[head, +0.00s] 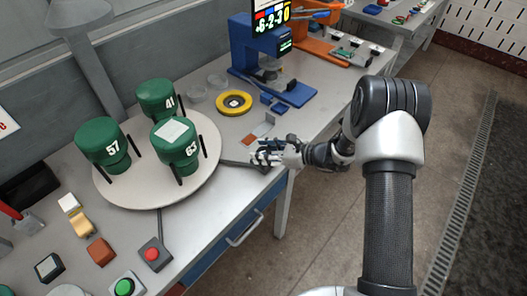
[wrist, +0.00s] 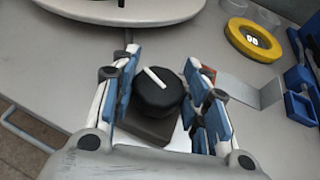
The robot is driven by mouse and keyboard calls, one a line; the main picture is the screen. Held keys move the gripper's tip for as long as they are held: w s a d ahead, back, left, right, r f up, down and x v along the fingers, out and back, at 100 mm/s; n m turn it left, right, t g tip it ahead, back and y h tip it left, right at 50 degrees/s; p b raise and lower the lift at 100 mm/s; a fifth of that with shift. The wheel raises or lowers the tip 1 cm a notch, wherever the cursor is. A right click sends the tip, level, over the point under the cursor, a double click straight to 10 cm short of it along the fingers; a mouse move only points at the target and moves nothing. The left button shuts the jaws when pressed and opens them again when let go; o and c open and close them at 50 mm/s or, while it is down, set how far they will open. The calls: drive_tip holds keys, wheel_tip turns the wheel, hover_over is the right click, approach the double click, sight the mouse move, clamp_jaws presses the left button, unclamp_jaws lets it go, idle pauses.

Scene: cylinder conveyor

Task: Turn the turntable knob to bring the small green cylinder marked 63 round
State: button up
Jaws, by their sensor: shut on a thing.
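The green cylinder marked 63 (head: 176,145) stands upright on the round pale turntable (head: 130,198), at its right front, with a pale square on top. Green cylinders marked 57 (head: 101,141) and 41 (head: 155,95) stand on the same turntable, left and back. The turntable's edge also shows at the top of the wrist view (wrist: 160,16). My gripper (head: 268,155) is right of the turntable, near the table edge. In the wrist view, its fingers are shut on the black knob (wrist: 155,98), whose white line slants. The knob is hidden in the head view.
A yellow ring (head: 234,103) and a blue press-like device (head: 262,50) stand behind my gripper. A red button (head: 153,254) and a green button (head: 124,288) are at the front. Thin black posts stand beside the cylinders.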

idle(0.4)
drive_tip(key=o, duration=1)
drive_tip(key=shift+d, duration=0.1)
drive_tip(key=v, duration=1.2)
drive_tip(key=shift+s+r, duration=0.1)
